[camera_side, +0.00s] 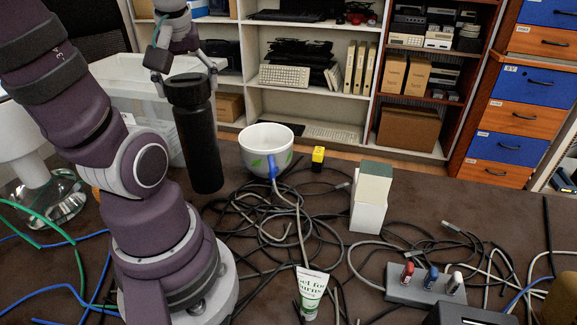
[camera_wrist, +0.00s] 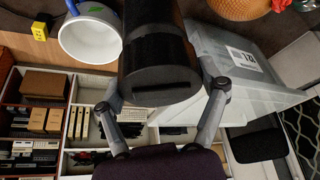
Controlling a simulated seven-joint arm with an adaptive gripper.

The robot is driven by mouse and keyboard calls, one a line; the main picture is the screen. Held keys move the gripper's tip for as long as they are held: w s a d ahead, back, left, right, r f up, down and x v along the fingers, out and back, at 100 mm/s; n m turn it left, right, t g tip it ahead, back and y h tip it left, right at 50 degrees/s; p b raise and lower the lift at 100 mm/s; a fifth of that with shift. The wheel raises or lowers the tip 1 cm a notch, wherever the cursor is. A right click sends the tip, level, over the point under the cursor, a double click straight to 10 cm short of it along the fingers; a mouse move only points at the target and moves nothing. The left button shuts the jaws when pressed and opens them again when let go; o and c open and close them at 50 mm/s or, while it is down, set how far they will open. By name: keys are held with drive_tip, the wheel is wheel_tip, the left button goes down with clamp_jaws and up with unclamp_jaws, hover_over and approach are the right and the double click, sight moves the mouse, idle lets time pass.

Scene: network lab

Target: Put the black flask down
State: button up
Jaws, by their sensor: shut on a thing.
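The black flask (camera_side: 200,145) is close to upright, slightly tilted, left of the white bowl in the side view. My gripper (camera_side: 187,80) is above it, with its fingers shut around the flask's top. In the wrist view the flask (camera_wrist: 155,40) fills the upper middle, and my gripper (camera_wrist: 165,92) has one finger on each side of it. The flask's lower end is close to the brown table (camera_side: 440,190); I cannot tell whether it touches.
A white bowl (camera_side: 258,146) with a blue-handled tool stands right of the flask, with a yellow block (camera_side: 318,155) beyond. A clear bin (camera_side: 125,75) is behind left. Tangled cables (camera_side: 275,215) cover the middle. A white-green box (camera_side: 370,200) and power strip (camera_side: 425,288) stand right.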

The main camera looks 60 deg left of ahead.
drive_tip(key=w+a+f, duration=0.2)
drive_tip(key=w+a, duration=0.1)
drive_tip(key=a, duration=0.2)
drive_tip(key=w+a+f, duration=0.2)
drive_tip(key=w+a, duration=0.1)
drive_tip(key=a, duration=0.3)
drive_tip(key=shift+f, duration=0.4)
drive_tip(key=o, duration=0.9)
drive_tip(key=shift+o, duration=0.2)
drive_tip(key=w+v, duration=0.1)
drive_tip(key=v, duration=1)
drive_tip(key=d+f+m+t+h, duration=0.2)
drive_tip(key=d+m, duration=0.6)
drive_tip(key=d, duration=0.4)
drive_tip(key=d+f+m+t+h, duration=0.2)
drive_tip(key=d+f+m, duration=0.3)
drive_tip(key=d+m, duration=0.3)
drive_tip(key=d, duration=0.4)
drive_tip(key=shift+w+f+t+h, duration=0.2)
drive_tip(key=shift+w+t+h, duration=0.1)
drive_tip(key=shift+t+h, duration=0.1)
